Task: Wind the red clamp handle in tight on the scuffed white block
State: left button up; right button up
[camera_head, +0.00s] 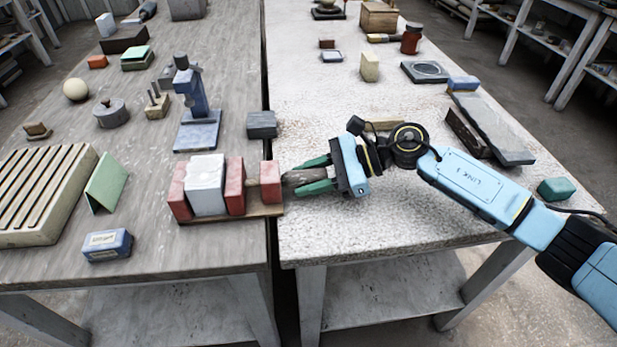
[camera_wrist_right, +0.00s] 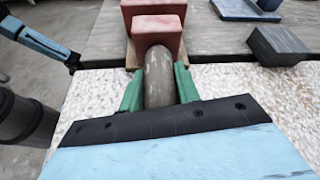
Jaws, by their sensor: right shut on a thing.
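The red clamp (camera_head: 270,182) sits on a brown wooden base at the right edge of the left table. The scuffed white block (camera_head: 205,187) stands upright between its two red jaws (camera_head: 235,187). No gap shows between block and jaws, but I cannot tell how tightly they press. The grey-brown handle (camera_wrist_right: 158,80) sticks out of the clamp's red end block (camera_wrist_right: 157,32) toward the right table. My right gripper (camera_head: 308,180) is shut on the handle, with one green finger along each side. The white block is hidden in the wrist view.
A slatted tray (camera_head: 45,190), a green angled piece (camera_head: 106,183) and a blue box (camera_head: 108,245) lie left of the clamp. A blue stand (camera_head: 197,118) and a grey block (camera_head: 262,125) are behind it. A narrow gap separates the tables. The right table's front is clear.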

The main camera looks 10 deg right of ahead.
jog(key=shift+m+g, duration=0.3)
jog(key=shift+m, duration=0.1)
pick_arm(q)
jog(key=shift+w+d+r, duration=0.1)
jog(key=shift+w+r, duration=0.15)
jog(key=shift+w, duration=0.2)
jog(key=shift+s, duration=0.1)
jog(key=shift+s, duration=0.15)
jog(key=shift+a, duration=0.25)
pick_arm(e)
jog(key=o, duration=1)
